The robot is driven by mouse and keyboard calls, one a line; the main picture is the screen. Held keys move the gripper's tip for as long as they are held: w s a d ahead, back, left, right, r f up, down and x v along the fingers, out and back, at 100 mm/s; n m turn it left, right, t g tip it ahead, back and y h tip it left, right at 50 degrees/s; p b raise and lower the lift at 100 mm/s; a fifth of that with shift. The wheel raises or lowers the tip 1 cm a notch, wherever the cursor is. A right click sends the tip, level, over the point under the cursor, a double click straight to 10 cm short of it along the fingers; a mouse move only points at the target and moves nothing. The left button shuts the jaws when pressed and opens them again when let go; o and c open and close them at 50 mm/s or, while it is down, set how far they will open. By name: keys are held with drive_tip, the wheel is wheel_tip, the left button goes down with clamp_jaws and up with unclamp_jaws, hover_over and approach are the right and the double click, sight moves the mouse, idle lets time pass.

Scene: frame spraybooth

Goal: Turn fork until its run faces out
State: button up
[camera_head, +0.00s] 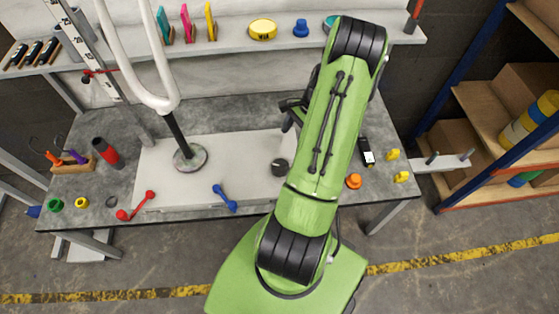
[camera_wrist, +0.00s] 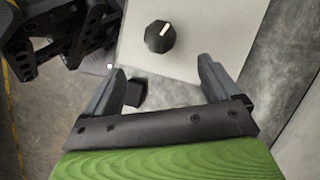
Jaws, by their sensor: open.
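The white fork (camera_head: 160,98) stands upright in the head view, its legs reaching past the top edge. Its black lower stem (camera_head: 178,130) meets a round grey base (camera_head: 190,157) on a pale board. I cannot make out a run on its visible side. A black knob (camera_head: 280,167) sits on the board to the right of the fork; it also shows in the wrist view (camera_wrist: 160,36) with a white pointer mark. My gripper (camera_wrist: 163,84) is open, its fingers wide apart, with the knob ahead of them. In the head view my arm hides most of it.
The pale board (camera_head: 235,180) lies on the grey workbench (camera_head: 85,195). A blue double-ended tool (camera_head: 224,198) and a red one (camera_head: 137,206) lie near the front edge. An orange knob-like piece (camera_head: 353,181) is at right. A shelf (camera_head: 230,47) with tins runs behind.

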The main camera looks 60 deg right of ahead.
sight(279, 165)
drive_tip(key=b+x, duration=0.3)
drive_tip(key=x, duration=1)
drive_tip(key=shift+f, duration=0.1)
drive_tip(key=c, duration=1)
drive_tip(key=shift+c, duration=0.2)
drive_tip(key=shift+n, duration=0.3)
drive_tip(key=n+g, duration=0.2)
drive_tip(key=n, duration=0.2)
drive_tip(key=shift+w+n+b, duration=0.15)
drive_tip(key=shift+n+b, duration=0.15)
drive_tip(key=n+g, duration=0.1)
drive_tip(key=n, duration=0.1)
drive_tip(key=n+g, duration=0.1)
drive_tip(key=n, duration=0.2)
drive_tip(key=shift+w+n+b, duration=0.15)
drive_tip(key=shift+n+b, duration=0.15)
drive_tip(key=shift+b, duration=0.05)
drive_tip(key=n, duration=0.2)
drive_tip(key=n+g+h, duration=0.1)
drive_tip(key=n, duration=0.2)
drive_tip(key=shift+w+a+h, duration=0.1)
drive_tip(key=shift+a+h, duration=0.05)
drive_tip(key=shift+h, duration=0.15)
drive_tip(key=n+h, duration=0.1)
drive_tip(key=n, duration=0.2)
drive_tip(key=n+g+h, duration=0.1)
drive_tip(key=n, duration=0.2)
drive_tip(key=shift+a+p, duration=0.1)
drive_tip(key=shift+p, duration=0.25)
